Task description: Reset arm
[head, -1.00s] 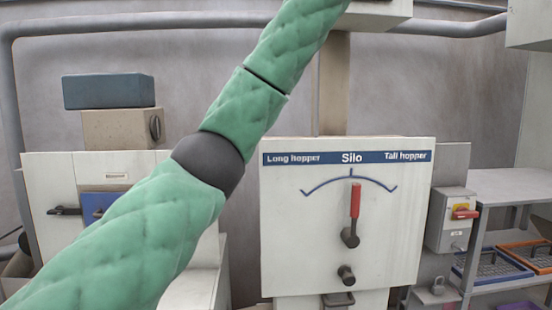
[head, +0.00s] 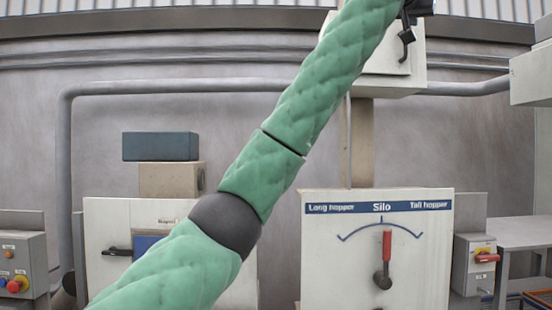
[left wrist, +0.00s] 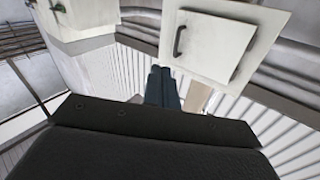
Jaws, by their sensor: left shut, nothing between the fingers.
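My left arm, in green padding, rises from the bottom left to the top edge in the head view. A dark part of its wrist end shows at the top edge in front of the upper white box (head: 375,78). In the left wrist view the left gripper (left wrist: 161,70) is shut and empty, its two dark fingers side by side. It appears below the white box with a door and handle (left wrist: 222,42), apart from it as far as I can tell. My right gripper is in neither view.
The Silo panel (head: 335,255) has a red-handled lever (head: 387,245) pointing straight up. A blue box (head: 160,146) sits on a beige box (head: 170,180) behind my arm. A button box (head: 18,265) stands far left, a switch box (head: 485,258) and shelf (head: 520,236) right.

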